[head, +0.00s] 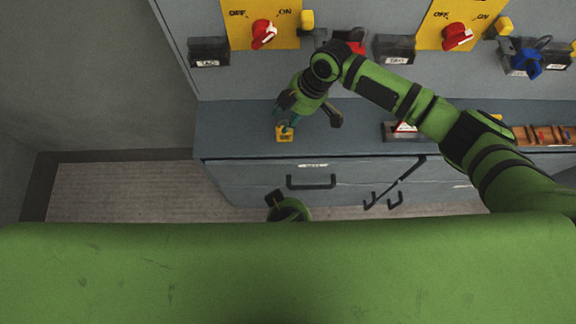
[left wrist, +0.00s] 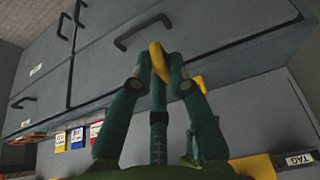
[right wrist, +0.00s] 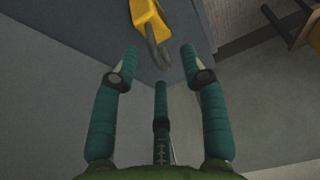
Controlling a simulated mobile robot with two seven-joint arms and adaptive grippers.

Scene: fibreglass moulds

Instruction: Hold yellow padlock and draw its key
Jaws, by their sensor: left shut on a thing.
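A yellow padlock (head: 285,133) is at the front of the grey bench top. My right gripper (head: 309,112) is close above and beside it, fingers spread. In the right wrist view the padlock (right wrist: 148,18) has a grey shackle pointing back toward my open fingers (right wrist: 160,50), with nothing pinched between them. My left gripper (left wrist: 160,72) is shut on a yellow thing (left wrist: 159,58); I cannot tell whether it is a padlock. In the head view only a little of the left gripper (head: 288,208) shows, in front of the drawers, its fingertips hidden. I cannot make out a key.
The bench (head: 235,116) has drawers with black handles (head: 310,182) below its front edge. Yellow switch panels (head: 236,22) with red knobs and tag boxes (head: 209,52) are on the wall behind. A wooden tray (head: 545,135) is at the right. The bench's left end looks clear.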

